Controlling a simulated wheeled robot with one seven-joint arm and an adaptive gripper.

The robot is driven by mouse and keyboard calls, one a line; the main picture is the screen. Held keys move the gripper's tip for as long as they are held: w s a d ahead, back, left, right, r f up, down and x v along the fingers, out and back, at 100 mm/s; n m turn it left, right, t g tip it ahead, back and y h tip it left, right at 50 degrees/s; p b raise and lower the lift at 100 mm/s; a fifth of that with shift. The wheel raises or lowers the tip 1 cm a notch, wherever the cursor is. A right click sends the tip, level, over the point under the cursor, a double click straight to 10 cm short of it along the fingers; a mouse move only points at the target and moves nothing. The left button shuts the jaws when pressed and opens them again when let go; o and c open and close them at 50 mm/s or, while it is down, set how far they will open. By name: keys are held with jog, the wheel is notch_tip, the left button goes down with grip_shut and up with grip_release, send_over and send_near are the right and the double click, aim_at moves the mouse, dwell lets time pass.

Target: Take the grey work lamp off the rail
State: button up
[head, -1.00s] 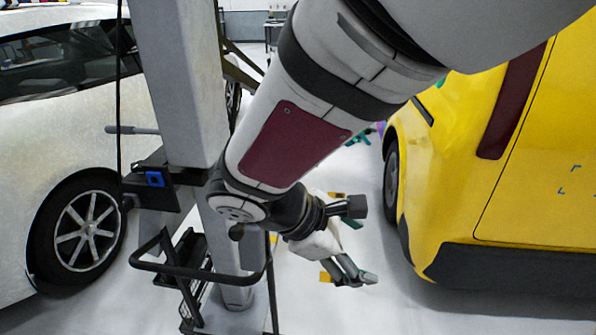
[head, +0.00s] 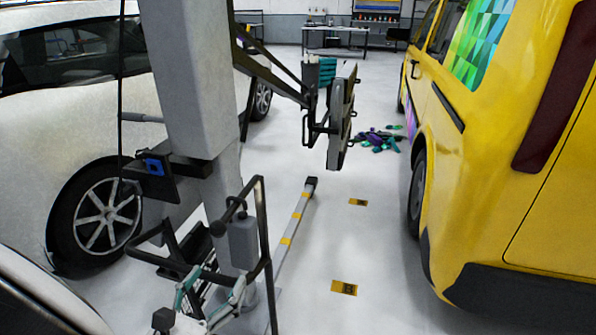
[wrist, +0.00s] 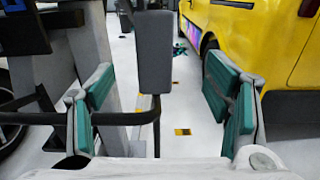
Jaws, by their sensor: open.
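The grey work lamp (head: 243,243) is a small upright grey box at the black tube rail (head: 263,215) beside the column. In the wrist view the lamp (wrist: 155,55) stands upright, ahead of and above the gap between my fingers. A black upright tube shows below it. The black rail (wrist: 50,118) runs across the left of that view. My gripper (head: 212,283) is low in the head view, in front of the lamp and a little below it. In the wrist view my gripper (wrist: 163,108) is open and empty, its teal-padded fingers wide apart.
The grey column (head: 190,80) stands left of the lamp, with a black bracket (head: 165,175) on it. A white car (head: 60,130) is at left and a yellow van (head: 500,150) at right. The floor between the rail and the van is mostly clear.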

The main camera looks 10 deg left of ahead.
aim_at(237, 233)
jog(key=shift+y, duration=0.3)
jog(key=w, duration=0.6)
jog(key=w+p, duration=0.1)
jog(key=w, duration=0.6)
jog(key=shift+w+d+f, duration=0.1)
jog(key=shift+w+d, duration=0.05)
jog(key=shift+d, duration=0.05)
jog(key=shift+c, duration=0.3)
jog(key=c, duration=1.5)
jog(key=shift+r+p, duration=0.6)
jog(key=shift+r, duration=0.65)
jog(key=a+b, duration=0.4)
jog(key=a, duration=0.8)
jog(key=shift+w, duration=0.45)
